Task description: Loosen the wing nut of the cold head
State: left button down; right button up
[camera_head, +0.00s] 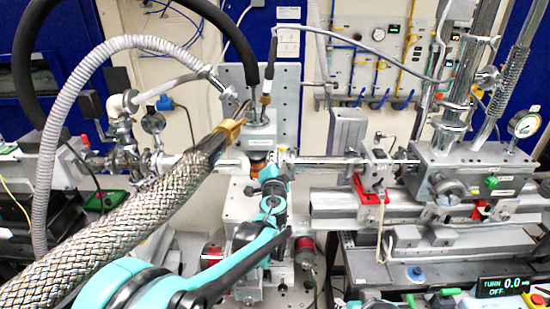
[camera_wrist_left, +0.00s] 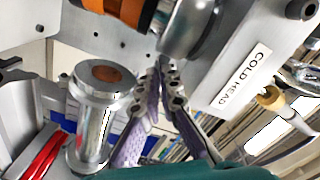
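The cold head (camera_head: 262,133) is a grey block at the middle of the head view, with an orange band below it. In the left wrist view its labelled side (camera_wrist_left: 225,85) fills the upper right, beside a round metal part (camera_wrist_left: 186,28). I cannot make out the wing nut in either view. My left gripper (camera_head: 277,160) reaches up in front of the cold head, its fingers hard to see there. In the left wrist view its fingertips (camera_wrist_left: 163,72) come together just below the round metal part. Whether anything thin is between them is hidden. My right gripper is not in view.
A thick braided hose (camera_head: 120,225) slants across the left and ends near the cold head. A beam pipe (camera_head: 330,160) runs right to a gauge and chamber. A short metal flanged post (camera_wrist_left: 98,110) stands close left of the fingers. A display (camera_head: 503,285) reads TURN 0.0, OFF.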

pick_arm(q)
jog(key=shift+n, duration=4.2)
jog(key=c, duration=2)
grip_release()
jog(key=shift+a, duration=0.1)
jog(key=shift+c, duration=0.2)
jog(key=s, duration=1.2)
